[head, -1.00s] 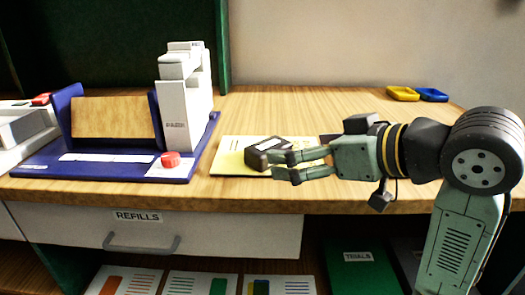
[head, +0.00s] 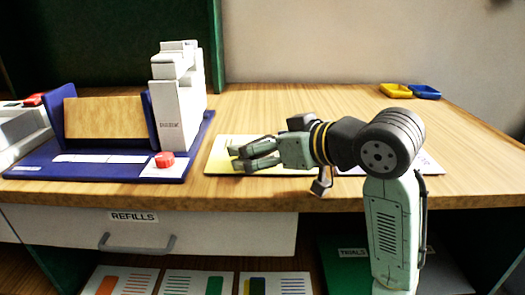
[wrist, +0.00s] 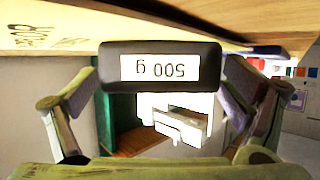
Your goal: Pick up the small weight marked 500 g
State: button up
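The weight marked 500 g is a dark block (wrist: 210,70) with a white label, seen upside down in the wrist view. It sits between the two fingertips of my gripper (wrist: 160,82), close to the table surface. The fingers are spread, one at each side of the block, with little or no gap; I cannot tell whether they touch it. In the head view my gripper (head: 236,157) reaches left, low over a yellow card (head: 218,155). The weight is hidden behind the fingers there.
A blue tray (head: 100,174) with a white tower (head: 175,112) and a red knob (head: 165,159) stands left of my gripper. The wooden table (head: 300,103) behind my gripper is clear.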

jog(key=c, duration=1.6)
jog(key=shift+r, duration=0.1)
jog(key=shift+c, duration=0.9)
